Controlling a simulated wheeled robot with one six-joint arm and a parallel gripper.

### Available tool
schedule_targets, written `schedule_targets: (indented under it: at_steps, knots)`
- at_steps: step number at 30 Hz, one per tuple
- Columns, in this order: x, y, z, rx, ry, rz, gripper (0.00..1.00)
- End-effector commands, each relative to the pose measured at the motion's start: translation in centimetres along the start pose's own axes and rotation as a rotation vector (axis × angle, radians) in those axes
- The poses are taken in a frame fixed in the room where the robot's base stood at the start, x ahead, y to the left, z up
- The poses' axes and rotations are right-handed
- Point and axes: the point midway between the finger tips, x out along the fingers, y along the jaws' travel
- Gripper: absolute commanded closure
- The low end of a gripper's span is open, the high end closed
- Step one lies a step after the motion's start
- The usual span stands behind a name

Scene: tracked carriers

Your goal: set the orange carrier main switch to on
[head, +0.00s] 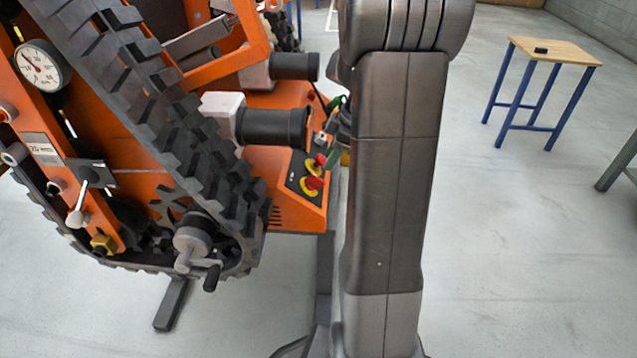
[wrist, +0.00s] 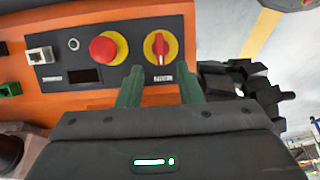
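The main switch (wrist: 160,48), a red rotary handle on a round yellow plate, is on the black panel of the orange carrier (wrist: 60,105). Its handle stands upright in the wrist view. In the head view the switch (head: 313,184) appears to be the nearer of two red-and-yellow controls. My gripper (wrist: 160,88) shows two green fingers, spread apart with nothing between them. The fingertips appear just below the switch in the wrist view, one to each side of it; I cannot tell the remaining distance. In the head view my arm mostly hides the gripper.
A red mushroom button (wrist: 108,48) on yellow sits left of the switch, with a pale toggle (wrist: 40,55) farther left. Black track links (wrist: 240,80) lie close on the right. A blue-legged table (head: 553,50) stands off right, with open floor (head: 520,230) before it.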

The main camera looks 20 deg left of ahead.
Motion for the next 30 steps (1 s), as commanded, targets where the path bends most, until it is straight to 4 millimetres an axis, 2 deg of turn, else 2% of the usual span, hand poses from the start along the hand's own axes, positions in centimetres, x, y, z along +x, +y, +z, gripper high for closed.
schedule_targets:
  at_steps: [1, 3, 9, 12, 17, 25, 26, 30]
  knots:
    - [1.7, -0.1, 0.2, 0.0, -0.001, -0.004, 0.67]
    - [3.2, -0.1, 0.2, 0.0, -0.001, -0.004, 0.67]
    - [6.8, -0.1, 0.2, 0.002, -0.001, -0.003, 0.67]
    - [7.9, 0.0, 0.1, 0.001, 0.0, -0.001, 0.67]
    - [8.7, 0.0, 0.1, 0.002, 0.0, 0.0, 0.67]
    - [8.8, 0.0, 0.0, 0.002, 0.0, 0.001, 0.67]
    - [8.8, 0.0, 0.0, 0.002, 0.0, 0.001, 0.69]
    - [8.8, 0.0, 0.0, 0.002, 0.0, 0.0, 0.97]
